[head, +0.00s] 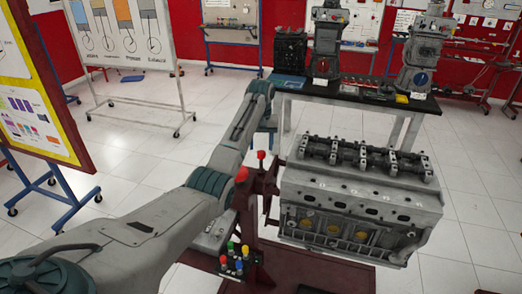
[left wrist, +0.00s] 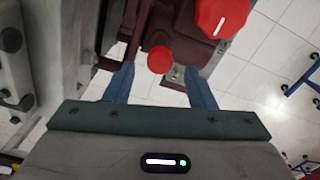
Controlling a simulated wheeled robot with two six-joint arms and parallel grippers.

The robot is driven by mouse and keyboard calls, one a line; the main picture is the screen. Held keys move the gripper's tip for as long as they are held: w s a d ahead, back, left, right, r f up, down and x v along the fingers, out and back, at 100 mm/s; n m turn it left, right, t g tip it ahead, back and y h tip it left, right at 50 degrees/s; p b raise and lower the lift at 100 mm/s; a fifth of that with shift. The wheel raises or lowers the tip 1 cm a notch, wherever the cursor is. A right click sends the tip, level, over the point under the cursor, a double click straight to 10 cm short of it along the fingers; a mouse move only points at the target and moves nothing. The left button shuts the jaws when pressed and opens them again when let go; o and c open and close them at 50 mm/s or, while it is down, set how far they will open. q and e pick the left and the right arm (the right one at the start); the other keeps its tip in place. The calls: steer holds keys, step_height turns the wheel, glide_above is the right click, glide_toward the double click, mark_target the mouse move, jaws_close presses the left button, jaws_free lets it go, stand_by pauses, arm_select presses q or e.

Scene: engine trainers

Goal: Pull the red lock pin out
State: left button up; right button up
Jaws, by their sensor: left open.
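The red lock pin, as I take it, is the small round red knob (left wrist: 160,60) in the left wrist view. It also shows in the head view as a red knob (head: 261,155) on the dark red engine stand (head: 271,187). My left gripper (left wrist: 160,78) is open, its blue fingers apart on either side of the knob in the picture. I cannot tell how far the tips are from it. In the head view the gripper (head: 263,139) is mostly hidden behind my forearm, just above the knob. My right gripper is not in view.
A larger red knob (left wrist: 220,15) with a white line sits close by; it also shows in the head view (head: 241,174). The engine block (head: 350,205) stands right of it. Coloured buttons (head: 232,258) are below. A table (head: 340,96) with engine parts stands behind.

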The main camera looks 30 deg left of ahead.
mark_target(261, 151)
arm_select(q)
step_height(261, 151, up, 4)
steer(key=shift+r, duration=0.2)
steer(key=shift+s+r+p, duration=0.1)
steer(key=shift+r+p, duration=1.25)
steer(key=shift+r, duration=0.8)
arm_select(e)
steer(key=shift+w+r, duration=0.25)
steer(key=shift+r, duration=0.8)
arm_select(q)
steer(key=shift+f, duration=0.1)
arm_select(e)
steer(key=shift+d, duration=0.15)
